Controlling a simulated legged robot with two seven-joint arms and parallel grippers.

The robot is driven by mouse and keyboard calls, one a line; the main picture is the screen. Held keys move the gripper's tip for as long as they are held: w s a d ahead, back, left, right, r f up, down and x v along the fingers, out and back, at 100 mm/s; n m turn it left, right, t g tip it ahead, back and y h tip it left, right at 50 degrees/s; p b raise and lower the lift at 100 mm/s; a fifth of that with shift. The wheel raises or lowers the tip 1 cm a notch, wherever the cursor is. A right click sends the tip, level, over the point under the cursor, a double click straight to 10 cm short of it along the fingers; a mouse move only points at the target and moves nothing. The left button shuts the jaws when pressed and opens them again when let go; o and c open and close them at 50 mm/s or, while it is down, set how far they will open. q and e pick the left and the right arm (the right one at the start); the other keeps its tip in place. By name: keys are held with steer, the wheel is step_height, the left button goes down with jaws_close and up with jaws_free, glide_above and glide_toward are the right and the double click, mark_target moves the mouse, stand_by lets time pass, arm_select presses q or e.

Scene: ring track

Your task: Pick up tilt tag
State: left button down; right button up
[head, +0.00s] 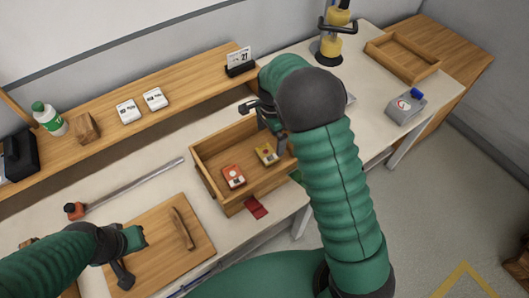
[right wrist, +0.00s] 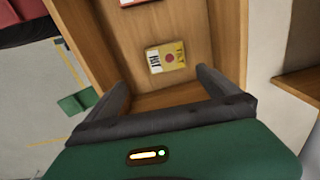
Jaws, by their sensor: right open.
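A small yellow and white tag (head: 266,154) with a red dot lies in the open wooden tray (head: 222,199). In the right wrist view the yellow tag (right wrist: 167,57) lies just beyond my fingertips, roughly centred between them; its print is too small to read surely. A red and white tag (head: 233,176) lies beside it in the tray, and its edge shows at the top of the right wrist view. My right gripper (right wrist: 160,88) is open and empty above the tray. My left gripper (head: 130,258) is over a wooden board at the lower left; its jaws are unclear.
A wooden board with a handle (head: 181,228) and a long metal rod (head: 130,184) lie left of the tray. A shelf behind holds a bottle (head: 49,119), white cards and a calendar (head: 240,62). A red piece (head: 256,207) hangs at the tray's front.

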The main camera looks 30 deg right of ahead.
glide_above(269, 151)
steer(key=f, duration=0.5)
steer(key=shift+s+a+f, duration=0.15)
steer(key=shift+a+f, duration=0.1)
steer(key=shift+f, duration=0.1)
steer(key=f, duration=0.3)
steer(key=f+p, duration=0.1)
steer(key=shift+s+d+f, duration=0.15)
steer(key=shift+d+f, duration=0.05)
steer(key=shift+d, duration=0.05)
steer(key=shift+w+f, duration=0.2)
steer(key=shift+f, duration=0.1)
steer(key=shift+a, duration=0.1)
steer(key=c, duration=0.3)
steer(key=shift+r, duration=0.1)
steer(key=c, duration=0.7)
arm_select(q)
steer(key=shift+w+d+r, duration=0.15)
steer(key=shift+w+r, duration=0.15)
steer(key=shift+w, duration=0.25)
arm_select(e)
steer(key=c, duration=0.4)
steer(key=shift+o, duration=0.2)
